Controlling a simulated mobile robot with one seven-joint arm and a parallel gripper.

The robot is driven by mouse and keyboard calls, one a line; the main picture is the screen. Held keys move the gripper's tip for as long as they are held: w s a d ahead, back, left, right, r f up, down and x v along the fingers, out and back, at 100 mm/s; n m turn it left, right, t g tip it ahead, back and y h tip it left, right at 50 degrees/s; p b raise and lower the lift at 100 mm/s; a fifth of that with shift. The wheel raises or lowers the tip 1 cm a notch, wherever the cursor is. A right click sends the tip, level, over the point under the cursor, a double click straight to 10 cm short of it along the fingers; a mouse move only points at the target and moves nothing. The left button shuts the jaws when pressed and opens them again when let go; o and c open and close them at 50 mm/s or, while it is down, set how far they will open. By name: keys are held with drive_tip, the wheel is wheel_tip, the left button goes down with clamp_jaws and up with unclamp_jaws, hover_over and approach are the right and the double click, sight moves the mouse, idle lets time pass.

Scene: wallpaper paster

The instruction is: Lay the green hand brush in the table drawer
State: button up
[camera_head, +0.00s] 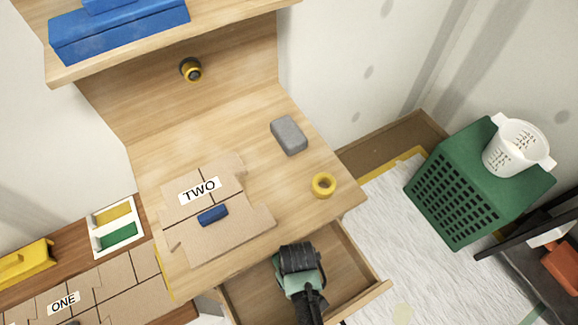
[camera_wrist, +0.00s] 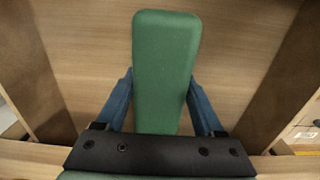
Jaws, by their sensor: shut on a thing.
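The green hand brush (camera_wrist: 165,60) shows in the wrist view as a long green block between the two blue fingers of my gripper (camera_wrist: 160,98). The gripper is shut on it. In the head view my dark and green wrist (camera_head: 299,262) is over the open table drawer (camera_head: 347,262) and hides the brush. The drawer is pulled out under the table's front edge. Its wooden floor (camera_wrist: 245,55) and side walls show around the brush in the wrist view. I cannot tell whether the brush touches the floor.
The table top (camera_head: 225,125) holds a grey block (camera_head: 289,135), a yellow tape roll (camera_head: 323,185) and cardboard pieces marked TWO (camera_head: 238,233) with a blue block (camera_head: 212,215). A green crate (camera_head: 465,185) with a white basket (camera_head: 515,148) stands at the right. The visible drawer floor is clear.

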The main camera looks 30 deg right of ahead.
drive_tip(key=w, duration=0.3)
drive_tip(key=shift+a+f, duration=0.1)
drive_tip(key=shift+f, duration=0.45)
